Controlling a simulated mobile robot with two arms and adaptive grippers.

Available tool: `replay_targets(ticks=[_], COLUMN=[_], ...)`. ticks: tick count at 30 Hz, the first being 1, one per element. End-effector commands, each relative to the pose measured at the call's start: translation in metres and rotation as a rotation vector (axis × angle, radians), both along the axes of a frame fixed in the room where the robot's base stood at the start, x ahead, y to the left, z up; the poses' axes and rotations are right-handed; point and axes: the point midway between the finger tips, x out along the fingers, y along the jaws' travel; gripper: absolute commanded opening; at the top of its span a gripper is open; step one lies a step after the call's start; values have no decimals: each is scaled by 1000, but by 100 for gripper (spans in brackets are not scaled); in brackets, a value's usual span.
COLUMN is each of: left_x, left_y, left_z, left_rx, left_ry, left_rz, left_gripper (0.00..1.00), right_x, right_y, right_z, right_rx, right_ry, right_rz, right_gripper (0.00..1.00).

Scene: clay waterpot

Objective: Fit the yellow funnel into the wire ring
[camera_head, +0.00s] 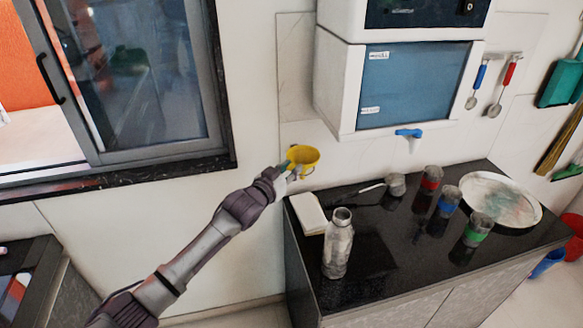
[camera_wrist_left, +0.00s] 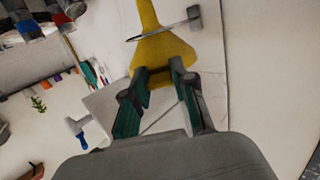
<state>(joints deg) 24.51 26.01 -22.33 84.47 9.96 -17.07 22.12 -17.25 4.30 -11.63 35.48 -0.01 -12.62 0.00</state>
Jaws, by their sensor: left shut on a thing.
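The yellow funnel (camera_head: 304,154) is beside the pale wall, left of the water dispenser, with its wide mouth facing up in the head view. In the left wrist view the funnel (camera_wrist_left: 160,55) shows its flared end at my fingers and its narrow spout toward the top edge. My left gripper (camera_head: 288,170) is shut on the funnel's wide end; its green-padded fingers (camera_wrist_left: 160,78) show there too. My right gripper is out of view.
A black counter (camera_head: 385,250) holds a steel bottle (camera_head: 338,245), a white pad (camera_head: 307,214), several banded cups and a round plate (camera_head: 500,198). The white dispenser (camera_head: 410,85) with a blue tap hangs above. A framed window (camera_head: 140,80) is left.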

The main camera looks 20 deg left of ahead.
Motion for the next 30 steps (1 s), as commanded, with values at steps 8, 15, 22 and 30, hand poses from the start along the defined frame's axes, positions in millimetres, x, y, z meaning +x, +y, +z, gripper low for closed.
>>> replay_targets(ticks=[8, 15, 22, 30], left_x=[-1, 0, 0, -20], left_y=[0, 0, 0, 4], left_z=[-2, -2, -2, -1], left_rx=[0, 0, 0, 1], left_ry=[-1, 0, 0, 2], left_rz=[0, 0, 0, 0], left_gripper=[2, 54, 55, 55], right_x=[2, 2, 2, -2], right_y=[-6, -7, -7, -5], right_z=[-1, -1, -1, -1], right_rx=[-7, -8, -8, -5], right_ry=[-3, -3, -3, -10], right_rz=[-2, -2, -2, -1], right_gripper=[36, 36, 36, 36])
